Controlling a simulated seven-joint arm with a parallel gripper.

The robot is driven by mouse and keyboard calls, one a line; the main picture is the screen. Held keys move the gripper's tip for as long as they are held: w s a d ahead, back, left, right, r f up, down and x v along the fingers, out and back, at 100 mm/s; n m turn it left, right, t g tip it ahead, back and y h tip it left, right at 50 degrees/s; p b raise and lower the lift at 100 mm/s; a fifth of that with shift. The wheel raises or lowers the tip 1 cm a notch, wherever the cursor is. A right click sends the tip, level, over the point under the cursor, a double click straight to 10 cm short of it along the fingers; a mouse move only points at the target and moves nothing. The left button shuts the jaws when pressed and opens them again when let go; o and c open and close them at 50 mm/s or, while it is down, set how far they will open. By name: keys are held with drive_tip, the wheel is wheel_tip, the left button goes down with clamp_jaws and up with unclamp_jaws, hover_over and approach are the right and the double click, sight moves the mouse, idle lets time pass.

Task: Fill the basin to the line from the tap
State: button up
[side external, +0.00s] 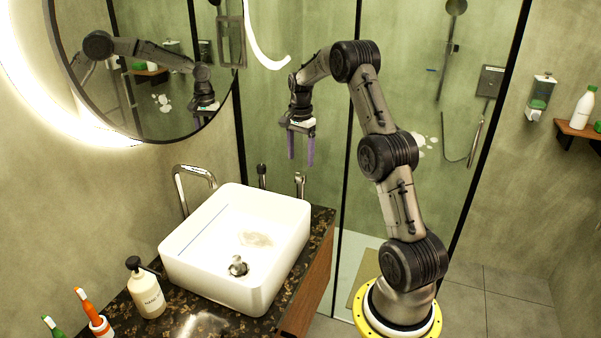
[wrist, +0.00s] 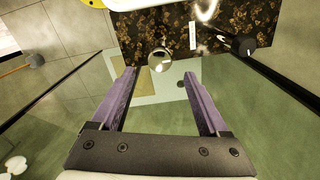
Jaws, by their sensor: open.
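The white square basin (side external: 185,275) stands on the dark speckled counter. A thin blue line (side external: 200,232) runs along its inner left wall. A pale patch lies on its floor; I cannot tell whether it is water. A small metal knob-like piece (side external: 238,266) shows in the basin. The chrome tap (side external: 196,172) arches at its back left. Two upright fittings, one dark (side external: 262,176) and one chrome (side external: 300,184), stand behind the basin. My gripper (side external: 301,158) is open and empty, raised above and apart from them. In the wrist view, a round chrome top (wrist: 160,60) shows beyond the purple fingers.
A round mirror (side external: 150,80) hangs on the left wall. Glass shower panels (side external: 350,200) rise behind the counter. The air above the basin is clear.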

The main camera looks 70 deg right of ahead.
sight(301, 174)
wheel_tip(301, 174, down, 6)
drive_tip(key=shift+f, duration=0.15)
idle(0.3)
clamp_jaws()
